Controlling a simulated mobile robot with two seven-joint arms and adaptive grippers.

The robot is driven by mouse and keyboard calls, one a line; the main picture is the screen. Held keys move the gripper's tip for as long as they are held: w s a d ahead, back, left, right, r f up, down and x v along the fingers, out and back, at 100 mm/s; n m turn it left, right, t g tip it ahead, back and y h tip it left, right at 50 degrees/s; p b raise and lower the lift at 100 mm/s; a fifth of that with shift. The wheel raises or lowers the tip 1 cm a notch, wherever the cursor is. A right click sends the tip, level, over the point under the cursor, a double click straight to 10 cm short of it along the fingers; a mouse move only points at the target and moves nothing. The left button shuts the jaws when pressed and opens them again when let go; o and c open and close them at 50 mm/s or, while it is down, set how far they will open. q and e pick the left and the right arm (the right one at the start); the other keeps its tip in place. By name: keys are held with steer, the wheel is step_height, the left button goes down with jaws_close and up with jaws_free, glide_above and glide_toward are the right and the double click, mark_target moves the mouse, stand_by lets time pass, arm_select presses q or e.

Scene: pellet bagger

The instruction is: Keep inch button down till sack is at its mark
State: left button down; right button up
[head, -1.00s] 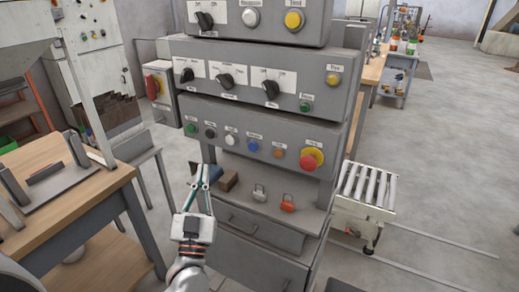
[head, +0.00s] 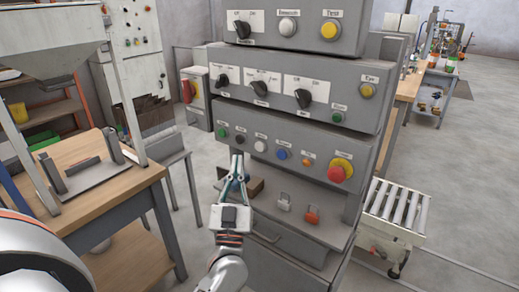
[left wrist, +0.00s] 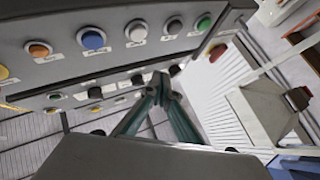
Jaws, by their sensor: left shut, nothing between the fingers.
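The grey control panel has a lower row of buttons: green (head: 222,132), black (head: 240,139), white (head: 260,146), blue (head: 282,154) and orange (head: 307,162), with a red mushroom knob (head: 339,170) at the right. Their labels are too small to read, so I cannot tell which is the inch button. My left gripper (head: 237,157) is shut and empty, its tips just below the black button in the head view. In the left wrist view its tips (left wrist: 160,78) show below the button row; contact with a button is not visible. No sack or mark is recognisable. My right gripper is out of view.
Below the panel, a shelf holds a grey padlock (head: 284,201), a red padlock (head: 312,215) and a brown block (head: 256,187). A wooden bench (head: 75,205) stands at left. A roller conveyor (head: 398,207) stands at right. Rotary switches line the panel above.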

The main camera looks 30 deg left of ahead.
mark_target(260, 147)
arm_select(q)
steer(key=w+b, duration=0.1)
steer(key=w, duration=0.5)
steer(key=shift+d, duration=0.25)
steer(key=shift+w, duration=0.25)
stand_by(1.1)
steer(key=shift+w, duration=0.3)
